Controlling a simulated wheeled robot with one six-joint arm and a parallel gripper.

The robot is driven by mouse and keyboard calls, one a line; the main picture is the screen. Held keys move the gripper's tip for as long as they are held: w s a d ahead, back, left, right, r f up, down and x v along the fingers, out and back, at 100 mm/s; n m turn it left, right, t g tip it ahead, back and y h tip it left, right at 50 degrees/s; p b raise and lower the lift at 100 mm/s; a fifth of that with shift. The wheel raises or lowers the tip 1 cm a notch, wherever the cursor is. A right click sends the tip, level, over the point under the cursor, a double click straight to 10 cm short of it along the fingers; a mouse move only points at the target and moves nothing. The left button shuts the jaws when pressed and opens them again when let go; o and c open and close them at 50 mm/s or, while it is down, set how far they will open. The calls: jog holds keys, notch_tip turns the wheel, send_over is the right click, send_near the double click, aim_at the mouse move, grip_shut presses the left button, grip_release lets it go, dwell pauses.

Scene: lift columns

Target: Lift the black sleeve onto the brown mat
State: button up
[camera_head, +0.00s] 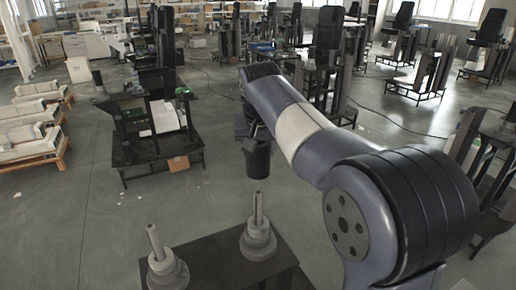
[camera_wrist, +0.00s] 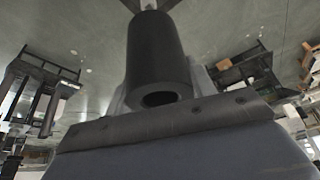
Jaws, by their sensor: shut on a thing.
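The black sleeve (camera_head: 257,160) hangs below my gripper (camera_head: 254,130) in the head view, in the air beyond the dark table with the posts. In the wrist view the sleeve (camera_wrist: 156,55) is a dark hollow cylinder with its round open end facing the camera. My gripper is shut on the sleeve; its fingers are mostly hidden behind the sleeve and the wrist housing.
A dark table (camera_head: 215,262) at the front bears two grey stepped bases with upright posts, one left (camera_head: 165,266) and one right (camera_head: 258,238). A black workstation (camera_head: 155,150) with a small brown piece (camera_head: 178,163) stands at the left. Open floor lies between.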

jog(key=shift+r+p, duration=0.4)
jog(key=shift+r, duration=0.05)
dwell(0.5)
notch_tip(320, 180, up, 14)
jog(key=p, duration=0.4)
jog(key=shift+r, duration=0.25)
dwell(2.0)
